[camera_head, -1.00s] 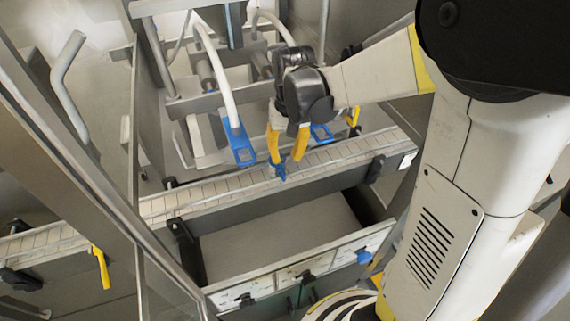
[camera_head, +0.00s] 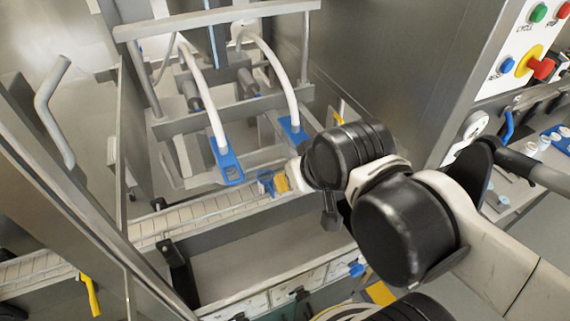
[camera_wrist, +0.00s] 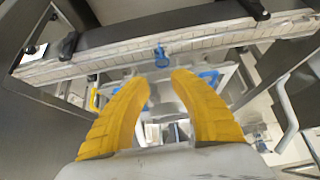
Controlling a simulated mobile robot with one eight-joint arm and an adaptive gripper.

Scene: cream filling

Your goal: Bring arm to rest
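My arm (camera_head: 490,255) reaches in from the right in the head view. My gripper (camera_wrist: 160,78) shows two yellow fingers in the wrist view, spread apart with nothing between them. In the head view, its yellow finger (camera_head: 282,184) is partly hidden behind the black wrist joint. A small blue piece (camera_wrist: 161,57) is at the conveyor belt, just beyond the fingertips and apart from them. It also shows in the head view (camera_head: 265,181), close to the yellow finger.
The tiled conveyor (camera_head: 205,212) crosses below two white tubes with blue ends (camera_head: 228,163). A metal frame post (camera_head: 75,205) stands at left. A button panel (camera_head: 525,50) and a shelf with small white containers (camera_head: 537,146) are at right.

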